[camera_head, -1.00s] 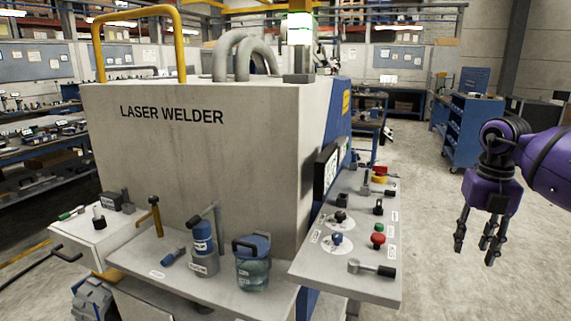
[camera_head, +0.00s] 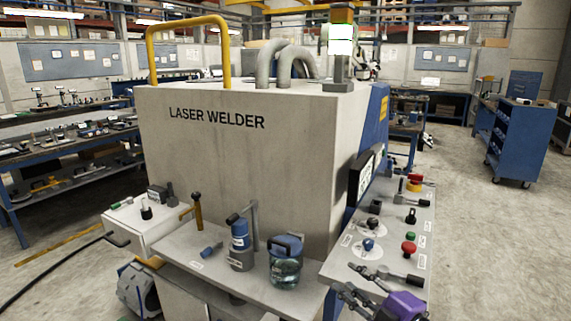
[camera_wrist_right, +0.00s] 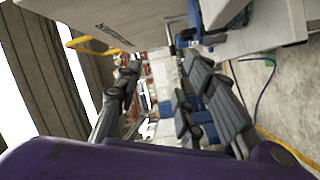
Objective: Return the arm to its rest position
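My right gripper (camera_head: 346,278) is low in the head view, over the front of the grey control panel (camera_head: 326,268), fingers pointing left and apart. In the right wrist view my right gripper (camera_wrist_right: 160,85) has its dark fingers spread with nothing held between them. A lever with a black handle (camera_head: 413,279) lies on the panel close to the fingers; I cannot tell whether they touch. A pale jointed shape (camera_head: 362,54) shows behind the signal lamp on the welder; I cannot tell whether it is a microscope arm. My left gripper is out of view.
The laser welder (camera_head: 235,160) fills the middle. Its front shelf holds a blue-and-grey bottle (camera_head: 240,245) and a blue-lidded jar (camera_head: 286,260). The panel has several knobs and a red button (camera_head: 408,247). A blue cart (camera_head: 522,140) stands back right. Floor right of the panel is clear.

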